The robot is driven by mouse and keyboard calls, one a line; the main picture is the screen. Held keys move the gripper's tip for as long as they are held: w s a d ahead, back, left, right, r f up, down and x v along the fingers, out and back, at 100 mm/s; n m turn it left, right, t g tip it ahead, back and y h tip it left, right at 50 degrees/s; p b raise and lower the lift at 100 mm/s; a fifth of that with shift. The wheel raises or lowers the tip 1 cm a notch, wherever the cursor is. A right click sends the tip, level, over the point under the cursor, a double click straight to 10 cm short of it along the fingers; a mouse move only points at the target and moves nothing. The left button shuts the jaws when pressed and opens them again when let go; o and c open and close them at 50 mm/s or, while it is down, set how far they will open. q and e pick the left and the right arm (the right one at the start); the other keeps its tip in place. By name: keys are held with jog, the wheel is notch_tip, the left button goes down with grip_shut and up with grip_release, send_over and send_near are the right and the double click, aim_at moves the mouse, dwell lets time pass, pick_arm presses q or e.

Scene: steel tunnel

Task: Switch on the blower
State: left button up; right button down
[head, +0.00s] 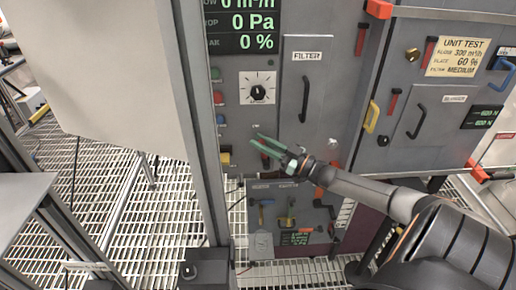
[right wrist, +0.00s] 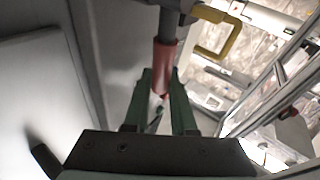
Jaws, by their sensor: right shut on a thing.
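My right gripper (head: 268,146) reaches in from the right, in front of the lower part of the grey control panel (head: 240,130). Its green fingers (right wrist: 163,100) are shut on a red grip on a dark shaft, a red-handled lever (right wrist: 163,62). In the head view the fingers mostly hide this lever. The display (head: 240,22) above reads 0 Pa and 0 %. The blower label (head: 454,99) is on a grey door with a black handle (head: 415,122) at the right. My left gripper is not in view.
A knob with a dial (head: 258,92), a green button (head: 215,74), a red button (head: 218,97) and the filter door (head: 303,85) are above the gripper. Yellow handle (head: 372,116) and a red-gripped lever (head: 394,100) are to the right. Grating floor (head: 150,215) is open at left.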

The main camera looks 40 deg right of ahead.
jog(key=shift+d, duration=0.1)
jog(key=c, duration=1)
grip_release()
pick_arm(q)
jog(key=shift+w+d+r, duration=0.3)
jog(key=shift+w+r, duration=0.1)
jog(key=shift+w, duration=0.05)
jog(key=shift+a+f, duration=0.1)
pick_arm(e)
jog(key=shift+s, duration=0.15)
jog(key=shift+s+d+f, duration=0.1)
jog(key=shift+s, duration=0.1)
pick_arm(q)
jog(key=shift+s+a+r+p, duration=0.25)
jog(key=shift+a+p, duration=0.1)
jog(key=shift+p, duration=0.2)
pick_arm(e)
jog(key=v, duration=1.2)
jog(key=shift+f, duration=0.15)
